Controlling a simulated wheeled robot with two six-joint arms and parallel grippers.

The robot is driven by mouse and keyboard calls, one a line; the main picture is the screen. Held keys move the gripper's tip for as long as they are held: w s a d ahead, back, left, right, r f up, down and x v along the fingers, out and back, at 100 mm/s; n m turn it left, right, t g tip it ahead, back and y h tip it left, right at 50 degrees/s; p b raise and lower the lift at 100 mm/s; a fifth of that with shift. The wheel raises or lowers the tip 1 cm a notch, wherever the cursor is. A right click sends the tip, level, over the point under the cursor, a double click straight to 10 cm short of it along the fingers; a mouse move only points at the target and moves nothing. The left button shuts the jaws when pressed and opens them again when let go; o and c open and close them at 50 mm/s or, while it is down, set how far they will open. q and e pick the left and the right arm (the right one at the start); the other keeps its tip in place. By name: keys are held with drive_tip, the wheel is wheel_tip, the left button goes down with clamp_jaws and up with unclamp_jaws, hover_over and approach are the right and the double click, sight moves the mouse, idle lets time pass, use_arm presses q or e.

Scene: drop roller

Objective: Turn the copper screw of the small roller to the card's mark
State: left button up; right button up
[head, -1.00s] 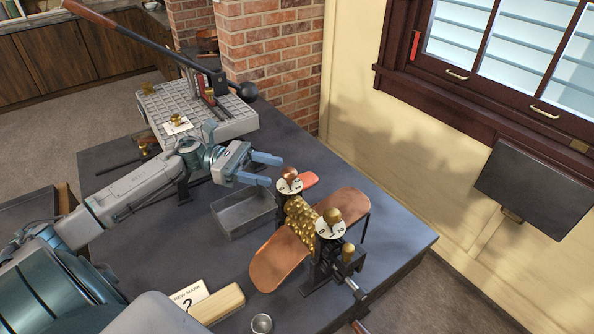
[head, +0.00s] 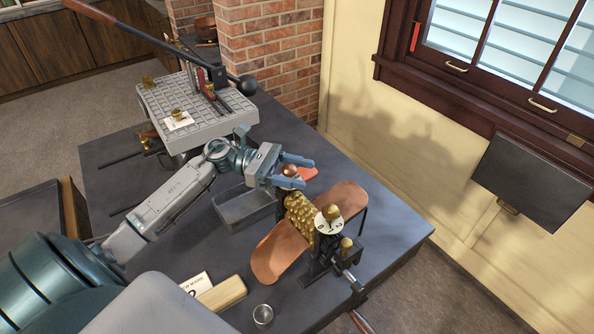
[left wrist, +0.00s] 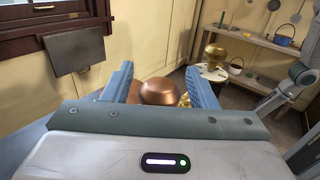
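The small roller (head: 299,211) stands on the dark table, with a dimpled brass drum and copper-coloured trays. Its copper screw (left wrist: 161,92) has a round knob; the far end of the roller is partly covered by my gripper in the head view. My left gripper (head: 306,173) is open, with its fingers on both sides of the copper knob and gaps visible in the left wrist view. A brass screw (head: 331,213) with a white dial is at the near end. The card (head: 196,283) lies front left, its number mostly hidden now. My right gripper is not in view.
A grey metal tray (head: 240,208) lies beneath my left gripper. A wooden block (head: 222,293) and small metal cup (head: 263,314) are at the front. A gridded machine with a long lever (head: 160,42) stands behind. The table is clear at right.

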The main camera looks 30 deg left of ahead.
use_arm(q)
drive_tip(key=c, duration=0.9)
